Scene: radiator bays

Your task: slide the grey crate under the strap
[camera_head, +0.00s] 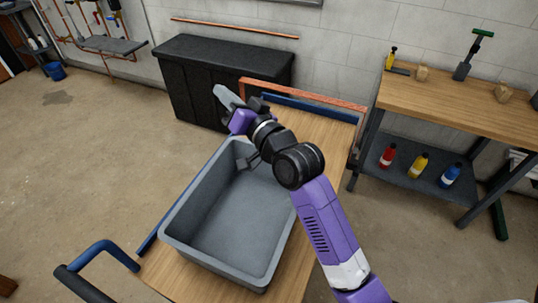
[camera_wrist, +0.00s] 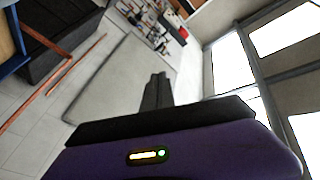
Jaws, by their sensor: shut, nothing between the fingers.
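The grey crate (camera_head: 232,215) is an open, empty tub standing upright on the wooden top of a cart (camera_head: 318,150). An orange-brown band (camera_head: 305,94), which looks like the strap, spans the far end of the cart top. The crate is on the near side of the band, with bare wood between them. My gripper (camera_head: 226,95) is shut and empty, near the far left of the cart, beyond the crate's far wall. My arm hides part of the crate's right and far rim. The gripper's dark fingers also show in the wrist view (camera_wrist: 158,90), pointing away from the crate.
The cart has a blue handle (camera_head: 103,253) at its near left and a blue rail along its left edge. A black chest (camera_head: 215,75) stands behind it by the wall. A workbench (camera_head: 470,95) with bottles on its lower shelf stands at right.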

